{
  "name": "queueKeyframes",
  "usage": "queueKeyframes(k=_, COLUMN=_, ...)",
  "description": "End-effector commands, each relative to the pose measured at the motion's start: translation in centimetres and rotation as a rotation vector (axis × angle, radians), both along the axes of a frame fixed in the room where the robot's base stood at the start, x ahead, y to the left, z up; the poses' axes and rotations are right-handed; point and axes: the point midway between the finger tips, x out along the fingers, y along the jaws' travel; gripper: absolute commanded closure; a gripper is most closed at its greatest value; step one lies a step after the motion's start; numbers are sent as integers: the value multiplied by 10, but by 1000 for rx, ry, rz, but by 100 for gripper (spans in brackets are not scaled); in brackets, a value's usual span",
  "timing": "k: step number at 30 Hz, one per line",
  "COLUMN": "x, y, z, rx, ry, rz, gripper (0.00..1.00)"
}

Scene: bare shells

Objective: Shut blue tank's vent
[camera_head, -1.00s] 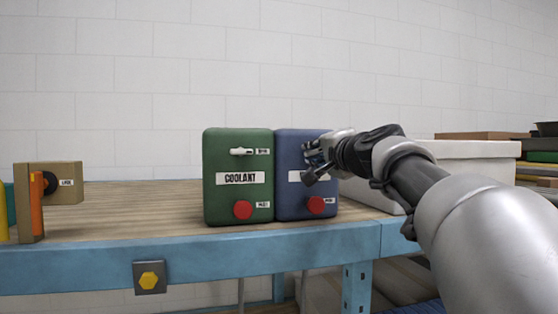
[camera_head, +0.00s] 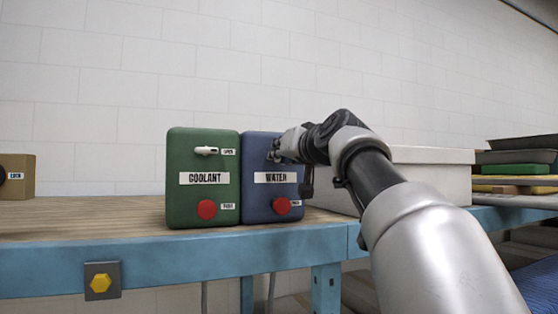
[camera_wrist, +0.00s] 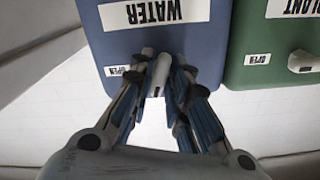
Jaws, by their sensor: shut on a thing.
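The blue tank (camera_head: 258,208), labelled WATER, stands upright on the bench, touching the green COOLANT tank (camera_head: 183,207) on its left. In the wrist view, which is upside down, the blue tank (camera_wrist: 205,42) fills the upper middle. Its white vent lever (camera_wrist: 160,72) sits between my fingertips beside a small OPEN label (camera_wrist: 117,70). My gripper (camera_head: 279,149) is at the upper front of the blue tank, and its fingers (camera_wrist: 161,64) are shut on the lever. In the head view my gripper hides most of the lever.
A red button (camera_head: 281,206) is low on the blue tank. The green tank has its own white lever (camera_head: 205,151) and red button (camera_head: 206,209). A pale box (camera_head: 432,180) stands to the right, with stacked trays (camera_head: 520,157) beyond. A brown box (camera_head: 20,176) is far left.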

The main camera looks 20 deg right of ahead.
Motion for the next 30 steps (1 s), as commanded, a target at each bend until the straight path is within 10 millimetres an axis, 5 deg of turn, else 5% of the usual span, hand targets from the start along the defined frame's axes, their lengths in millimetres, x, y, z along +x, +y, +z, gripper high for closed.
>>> queueKeyframes(k=12, x=1, y=0, z=-2, rx=-268, ry=3, rz=1, gripper=100)
queueKeyframes(k=30, x=0, y=0, z=-1, rx=-344, ry=4, rz=1, gripper=100)
